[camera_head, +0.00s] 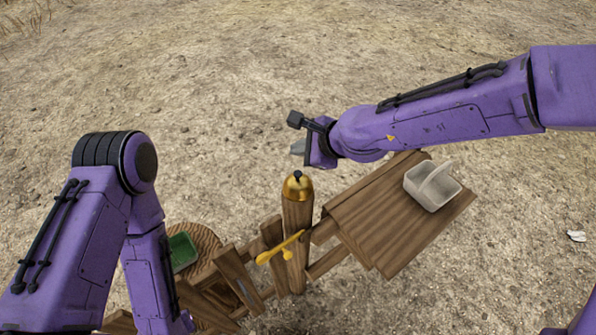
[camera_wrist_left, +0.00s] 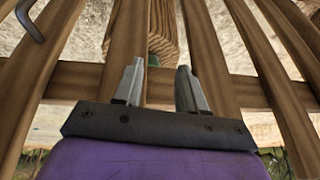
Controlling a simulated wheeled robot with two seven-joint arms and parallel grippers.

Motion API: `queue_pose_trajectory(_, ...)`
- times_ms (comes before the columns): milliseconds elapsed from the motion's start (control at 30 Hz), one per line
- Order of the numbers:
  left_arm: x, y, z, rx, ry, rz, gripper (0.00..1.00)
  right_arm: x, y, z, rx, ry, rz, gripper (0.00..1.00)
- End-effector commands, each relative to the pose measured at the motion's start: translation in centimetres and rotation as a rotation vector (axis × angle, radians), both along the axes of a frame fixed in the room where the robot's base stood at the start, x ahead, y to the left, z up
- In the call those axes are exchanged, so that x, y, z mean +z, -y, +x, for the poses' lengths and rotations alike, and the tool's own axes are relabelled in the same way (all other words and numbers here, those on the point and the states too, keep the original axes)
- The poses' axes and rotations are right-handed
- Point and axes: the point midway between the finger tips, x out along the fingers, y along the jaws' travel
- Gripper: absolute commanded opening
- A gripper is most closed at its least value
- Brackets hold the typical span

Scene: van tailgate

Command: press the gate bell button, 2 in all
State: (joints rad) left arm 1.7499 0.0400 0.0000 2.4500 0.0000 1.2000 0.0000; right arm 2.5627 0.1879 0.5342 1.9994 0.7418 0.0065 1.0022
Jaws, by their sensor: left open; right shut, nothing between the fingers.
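The gate bell (camera_head: 298,186) is a brass dome with a small dark button (camera_head: 297,174) on top. It sits on top of a wooden post in the head view. My left gripper (camera_wrist_left: 157,85) is open and empty in the left wrist view, in front of wooden slats. In the head view the left gripper is hidden below its arm.
A wooden shelf (camera_head: 380,215) with a pale basket (camera_head: 433,186) stands right of the post. A green container (camera_head: 182,251) sits on a round wooden top (camera_head: 208,242) at left. Open dirt ground lies behind.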

Motion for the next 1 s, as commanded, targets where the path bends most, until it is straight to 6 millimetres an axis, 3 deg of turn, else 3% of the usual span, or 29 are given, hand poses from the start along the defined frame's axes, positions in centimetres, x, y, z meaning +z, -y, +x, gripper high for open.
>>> queue_pose_trajectory(33, 0.00, 0.00, 0.00, 0.000, 0.000, 0.000, 0.24, 0.01, -0.01, 0.01, 0.000, 0.000, 0.000, 0.00)
queue_pose_trajectory(100, 0.00, 0.00, 0.00, 0.000, 0.000, 0.000, 0.01, 0.02, 0.00, 0.00, 0.000, 0.000, 0.000, 0.00)
queue_pose_trajectory(133, 0.00, 0.00, 0.00, 0.000, 0.000, 0.000, 0.00, 0.02, 0.00, 0.00, 0.000, 0.000, 0.000, 0.00)
queue_pose_trajectory(1000, 0.01, 0.00, 0.00, 0.000, 0.000, 0.000, 0.00, 0.02, 0.00, 0.00, 0.000, 0.000, 0.000, 0.00)
